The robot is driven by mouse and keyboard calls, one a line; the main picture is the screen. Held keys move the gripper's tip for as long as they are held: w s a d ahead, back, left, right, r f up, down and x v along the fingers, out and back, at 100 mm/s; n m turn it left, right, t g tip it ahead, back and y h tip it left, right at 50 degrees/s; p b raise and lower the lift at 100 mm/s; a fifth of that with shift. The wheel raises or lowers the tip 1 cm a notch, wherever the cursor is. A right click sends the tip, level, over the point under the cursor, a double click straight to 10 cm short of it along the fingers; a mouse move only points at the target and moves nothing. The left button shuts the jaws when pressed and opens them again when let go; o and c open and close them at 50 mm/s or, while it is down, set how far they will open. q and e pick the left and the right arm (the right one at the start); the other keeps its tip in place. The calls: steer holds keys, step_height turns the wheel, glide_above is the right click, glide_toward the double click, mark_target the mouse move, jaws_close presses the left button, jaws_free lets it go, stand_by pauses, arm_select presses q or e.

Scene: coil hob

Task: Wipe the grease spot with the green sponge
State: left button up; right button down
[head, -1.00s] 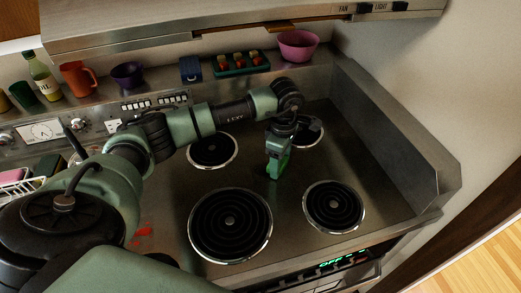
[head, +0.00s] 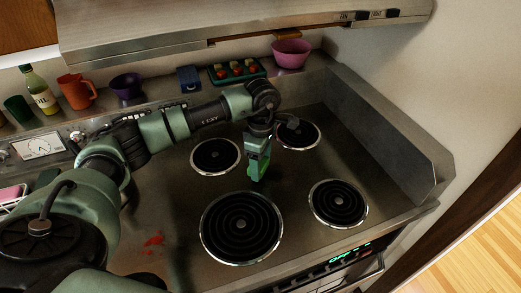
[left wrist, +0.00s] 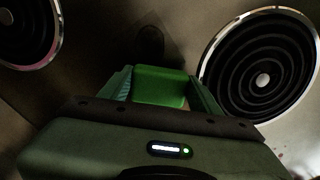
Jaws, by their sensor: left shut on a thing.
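My left gripper (head: 258,172) is shut on the green sponge, above the steel hob between the coil burners. The sponge (left wrist: 160,86) shows between its fingers in the left wrist view; in the head view the fingers are hard to tell from it. I cannot tell whether the sponge touches the hob. A dark oval patch (left wrist: 150,42) lies on the steel beyond the sponge in the left wrist view; I cannot tell whether it is grease or shadow. A red smear (head: 154,240) lies at the hob's left side. My right gripper is not in view.
Coil burners surround the gripper, including the front-left one (head: 241,228) and front-right one (head: 338,203). The back ledge holds a pink bowl (head: 291,53), a green tray (head: 238,71), a purple bowl (head: 127,86), an orange mug (head: 76,92) and a bottle (head: 38,91). A hood hangs above.

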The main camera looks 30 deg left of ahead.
arm_select(q)
step_height(320, 180, up, 2)
steer(key=shift+w+d+p, duration=0.1)
steer(key=shift+w+p, duration=0.05)
steer(key=shift+p, duration=0.25)
step_height(320, 180, up, 2)
steer(key=shift+r+p, duration=0.15)
steer(key=shift+p, duration=0.4)
steer(key=shift+r, duration=0.35)
